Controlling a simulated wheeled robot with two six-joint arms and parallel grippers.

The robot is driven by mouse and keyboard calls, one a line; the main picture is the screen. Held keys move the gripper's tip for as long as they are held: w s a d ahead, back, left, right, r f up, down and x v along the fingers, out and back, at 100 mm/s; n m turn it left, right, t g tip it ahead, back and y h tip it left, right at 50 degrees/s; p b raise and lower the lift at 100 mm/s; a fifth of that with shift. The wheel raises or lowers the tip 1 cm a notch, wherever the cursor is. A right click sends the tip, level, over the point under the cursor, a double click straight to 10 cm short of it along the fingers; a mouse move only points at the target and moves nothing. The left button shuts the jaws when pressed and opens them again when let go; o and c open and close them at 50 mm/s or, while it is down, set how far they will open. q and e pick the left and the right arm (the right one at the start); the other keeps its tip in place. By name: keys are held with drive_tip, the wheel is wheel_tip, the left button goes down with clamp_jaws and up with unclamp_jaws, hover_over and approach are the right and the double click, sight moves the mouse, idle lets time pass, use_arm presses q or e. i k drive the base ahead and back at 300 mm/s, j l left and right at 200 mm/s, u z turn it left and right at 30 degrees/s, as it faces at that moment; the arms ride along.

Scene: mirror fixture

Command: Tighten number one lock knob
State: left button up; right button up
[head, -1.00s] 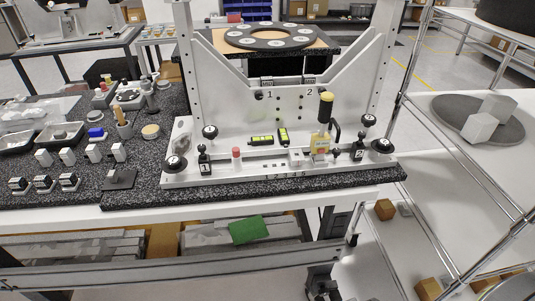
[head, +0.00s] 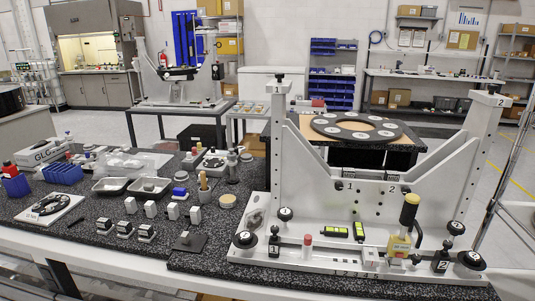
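The white mirror fixture (head: 300,200) stands on a black speckled slab at the right. Its left post (head: 279,125) is marked 1 at the top and its right post (head: 478,125) is marked 2. A small black knob (head: 338,186) sits beside a "1" on the back plate, and another black knob (head: 406,189) beside the "2". Round black knobs sit at the base, at the left front (head: 245,239), left rear (head: 286,214), right rear (head: 456,228) and right front (head: 472,260). I cannot tell how tight any knob is. Neither gripper is in view.
Trays (head: 150,188), small blocks (head: 172,211) and a blue rack (head: 62,173) occupy the slab to the left. A round plate with holes (head: 355,120) lies behind.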

sight(245, 240)
drive_tip(key=k+l, duration=0.1)
drive_tip(key=l, duration=0.7)
drive_tip(key=k+l, duration=0.15)
drive_tip(key=l, duration=0.6)
drive_tip(key=k+u, duration=0.05)
